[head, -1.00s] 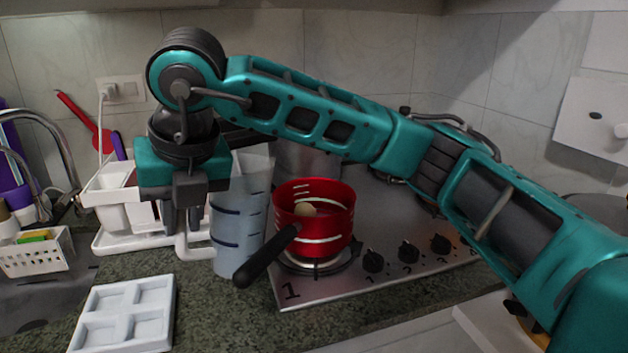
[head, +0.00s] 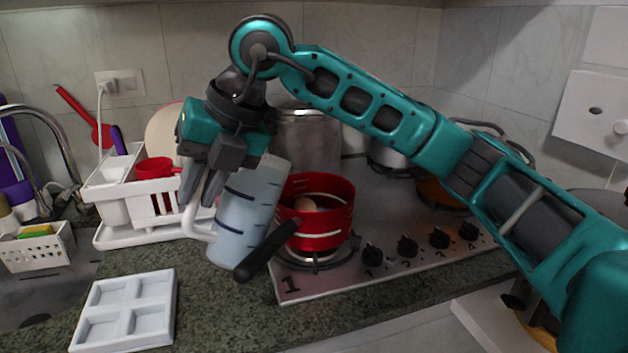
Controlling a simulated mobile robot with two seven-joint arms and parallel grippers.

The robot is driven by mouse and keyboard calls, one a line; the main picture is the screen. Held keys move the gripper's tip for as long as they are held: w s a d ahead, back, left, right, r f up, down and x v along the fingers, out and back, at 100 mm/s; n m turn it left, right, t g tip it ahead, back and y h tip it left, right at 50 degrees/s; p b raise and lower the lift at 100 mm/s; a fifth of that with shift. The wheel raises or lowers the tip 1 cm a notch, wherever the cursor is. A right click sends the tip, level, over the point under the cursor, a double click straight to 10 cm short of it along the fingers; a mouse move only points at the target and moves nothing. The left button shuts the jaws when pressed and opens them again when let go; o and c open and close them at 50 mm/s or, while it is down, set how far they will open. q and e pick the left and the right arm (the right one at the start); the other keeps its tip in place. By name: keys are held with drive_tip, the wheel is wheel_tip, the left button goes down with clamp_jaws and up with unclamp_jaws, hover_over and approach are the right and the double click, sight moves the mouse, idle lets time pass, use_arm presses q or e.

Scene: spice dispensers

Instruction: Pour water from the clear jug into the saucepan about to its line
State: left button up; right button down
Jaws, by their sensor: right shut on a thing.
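The clear jug (head: 246,218) with dark level marks and a white handle is beside the saucepan, its top leaning right toward the pan. My right gripper (head: 204,200) is shut on the jug's handle at its left side. The red saucepan (head: 322,230) with white lines sits on the front left burner. Its black handle (head: 266,252) points toward the front left and passes in front of the jug's lower right side. A round brownish thing (head: 305,204) shows inside the pan. The water level in the jug is hard to tell. My left gripper is not in view.
A white compartment tray (head: 126,310) lies on the counter at front left. A steel pot (head: 308,140) stands behind the saucepan. Stove knobs line the right front.

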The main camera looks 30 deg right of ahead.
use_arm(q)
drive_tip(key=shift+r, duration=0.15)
use_arm(e)
drive_tip(key=shift+w+d+r+y, duration=0.2)
drive_tip(key=shift+d+r+y, duration=0.6)
drive_tip(key=shift+r, duration=0.15)
drive_tip(key=shift+d+r, duration=0.1)
drive_tip(key=shift+r, duration=0.05)
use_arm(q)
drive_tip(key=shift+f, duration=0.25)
use_arm(e)
drive_tip(key=shift+w+d+r+m+y, duration=0.1)
drive_tip(key=shift+d+r+m+y, duration=0.2)
drive_tip(key=shift+d+r+y, duration=0.25)
use_arm(q)
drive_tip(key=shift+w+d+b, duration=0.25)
drive_tip(key=shift+b, duration=0.45)
use_arm(e)
drive_tip(key=shift+w+d+r+y, duration=0.1)
drive_tip(key=shift+d+r+y, duration=0.35)
drive_tip(key=shift+y, duration=0.3)
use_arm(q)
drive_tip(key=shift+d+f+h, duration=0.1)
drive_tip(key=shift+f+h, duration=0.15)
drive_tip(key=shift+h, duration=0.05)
